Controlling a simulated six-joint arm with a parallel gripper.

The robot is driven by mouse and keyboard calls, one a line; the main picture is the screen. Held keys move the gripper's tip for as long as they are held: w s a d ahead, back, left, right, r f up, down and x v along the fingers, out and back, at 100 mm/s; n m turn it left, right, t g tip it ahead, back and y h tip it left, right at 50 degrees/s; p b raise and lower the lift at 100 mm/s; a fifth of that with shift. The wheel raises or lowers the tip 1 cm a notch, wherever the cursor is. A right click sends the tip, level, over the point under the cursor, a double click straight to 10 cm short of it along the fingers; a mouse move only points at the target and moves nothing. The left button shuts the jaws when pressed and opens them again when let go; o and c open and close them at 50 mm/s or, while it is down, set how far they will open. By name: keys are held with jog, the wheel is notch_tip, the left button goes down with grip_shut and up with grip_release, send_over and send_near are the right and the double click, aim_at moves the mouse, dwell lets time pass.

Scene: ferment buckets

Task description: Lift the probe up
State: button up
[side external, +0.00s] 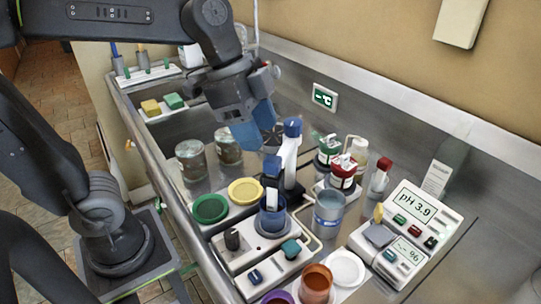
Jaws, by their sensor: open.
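What looks like the probe (272,167) has a blue head above a dark and white lower part. It stands upright, with its lower end in or behind a blue cup (272,222) on a white stirrer-like unit (235,258). A white upright post with a blue top (291,128) is right behind it; I cannot tell whether they are joined. My gripper (261,138) has blue fingers and points down, above and slightly left of the probe's head. It is open and apart from the probe, with nothing seen between the fingers.
Green (210,208) and yellow (245,190) lids lie to the left, with glass jars (190,160) behind. Red-topped (343,172) and green-topped bottles, a grey-blue pot (329,212) and a pH meter (410,225) stand to the right. An orange cup (316,283) is in front.

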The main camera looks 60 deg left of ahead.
aim_at(271, 158)
jog(key=x, duration=0.6)
grip_shut()
dwell(0.5)
